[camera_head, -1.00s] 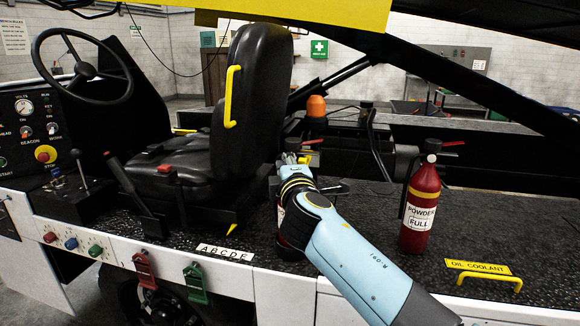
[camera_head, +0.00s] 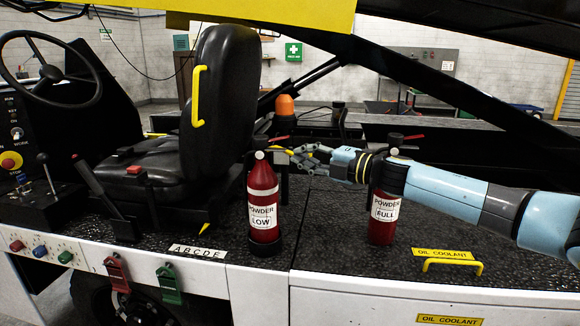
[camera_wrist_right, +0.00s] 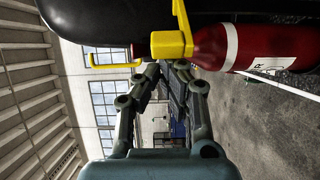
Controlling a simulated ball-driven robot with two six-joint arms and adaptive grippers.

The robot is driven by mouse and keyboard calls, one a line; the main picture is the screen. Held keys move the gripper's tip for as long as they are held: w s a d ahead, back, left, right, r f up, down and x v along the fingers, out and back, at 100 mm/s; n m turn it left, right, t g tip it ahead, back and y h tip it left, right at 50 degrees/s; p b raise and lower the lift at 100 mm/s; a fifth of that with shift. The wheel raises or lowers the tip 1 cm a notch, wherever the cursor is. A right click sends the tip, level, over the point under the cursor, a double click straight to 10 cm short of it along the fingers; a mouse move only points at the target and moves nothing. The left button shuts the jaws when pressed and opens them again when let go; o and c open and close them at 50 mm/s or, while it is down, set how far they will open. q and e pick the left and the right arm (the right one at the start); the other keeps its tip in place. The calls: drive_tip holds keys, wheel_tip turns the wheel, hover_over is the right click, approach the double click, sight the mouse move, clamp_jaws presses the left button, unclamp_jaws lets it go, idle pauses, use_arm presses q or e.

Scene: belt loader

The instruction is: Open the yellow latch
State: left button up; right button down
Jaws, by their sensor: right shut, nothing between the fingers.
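A yellow latch (camera_wrist_right: 172,44), a block with a bar, is close beyond my right fingertips in the right wrist view. In the head view a small yellow piece (camera_head: 276,149), probably the same latch, shows beside the fingertips, partly behind the top of an extinguisher. My right gripper (camera_head: 294,156) reaches in from the right, pointing left, shut and empty. It also shows in the wrist view (camera_wrist_right: 165,68). I cannot tell whether it touches the latch. My left gripper is not in view.
A red POWDER LOW extinguisher (camera_head: 263,197) stands just in front of the fingertips. My right arm passes by the POWDER FULL extinguisher (camera_head: 381,220). The black seat (camera_head: 226,100) with a yellow handle (camera_head: 198,97) is to the left. A yellow OIL COOLANT handle (camera_head: 453,261) is at front right.

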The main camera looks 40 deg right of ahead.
drive_tip(key=d+b, duration=0.1)
drive_tip(key=d, duration=0.2)
drive_tip(key=shift+w+r, duration=0.1)
drive_tip(key=shift+r, duration=0.05)
drive_tip(key=shift+d+r, duration=0.1)
drive_tip(key=shift+d, duration=0.1)
idle(0.4)
